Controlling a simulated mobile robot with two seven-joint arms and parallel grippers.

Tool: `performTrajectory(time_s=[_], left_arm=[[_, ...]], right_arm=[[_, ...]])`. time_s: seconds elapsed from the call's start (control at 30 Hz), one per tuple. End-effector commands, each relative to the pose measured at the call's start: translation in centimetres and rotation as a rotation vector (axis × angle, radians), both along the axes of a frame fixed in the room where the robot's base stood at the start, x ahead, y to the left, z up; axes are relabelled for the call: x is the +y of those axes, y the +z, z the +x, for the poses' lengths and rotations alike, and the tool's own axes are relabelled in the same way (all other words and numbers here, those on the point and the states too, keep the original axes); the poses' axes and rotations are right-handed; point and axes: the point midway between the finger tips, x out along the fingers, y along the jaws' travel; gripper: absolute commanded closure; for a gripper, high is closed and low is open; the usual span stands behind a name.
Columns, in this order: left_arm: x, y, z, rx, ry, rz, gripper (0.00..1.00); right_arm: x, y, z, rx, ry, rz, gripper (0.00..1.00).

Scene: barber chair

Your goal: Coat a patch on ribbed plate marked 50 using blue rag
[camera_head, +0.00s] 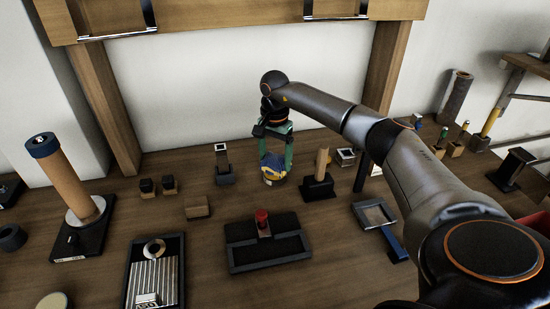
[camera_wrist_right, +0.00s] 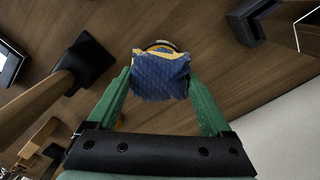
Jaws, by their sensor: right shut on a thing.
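My right gripper (camera_head: 275,150) has green fingers and points down at the back middle of the bench. It is shut on the blue rag (camera_head: 270,161), which also shows between the fingers in the right wrist view (camera_wrist_right: 162,75). A round thing with a yellow and pale rim (camera_head: 274,178) shows just under the rag; I cannot tell whether the rag touches it. The ribbed plate (camera_head: 166,279) lies in a black tray (camera_head: 127,283) at the lower left, well apart from the rag. Its label (camera_head: 147,301) seems to read 50. My left gripper is out of view.
A black tray with a red-knobbed piece (camera_head: 262,219) stands at front centre. A wooden post on a black base (camera_head: 320,178) is close right of the gripper. A tall blue-capped roll (camera_head: 62,177) stands left. A wooden block (camera_head: 197,207) lies between gripper and ribbed plate.

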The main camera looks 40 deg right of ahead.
Motion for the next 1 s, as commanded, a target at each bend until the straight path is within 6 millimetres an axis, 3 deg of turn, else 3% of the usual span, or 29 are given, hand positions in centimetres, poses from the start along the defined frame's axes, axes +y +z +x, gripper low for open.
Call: performTrajectory(time_s=[0.53, 1.0], left_arm=[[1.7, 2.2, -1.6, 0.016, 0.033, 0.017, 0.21], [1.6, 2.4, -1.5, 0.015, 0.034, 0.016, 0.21]], right_arm=[[0.0, 4.9, 0.0, -0.002, -0.001, 0.0, 0.61], [0.0, 5.0, 0.0, -0.002, -0.001, 0.0, 0.61]])
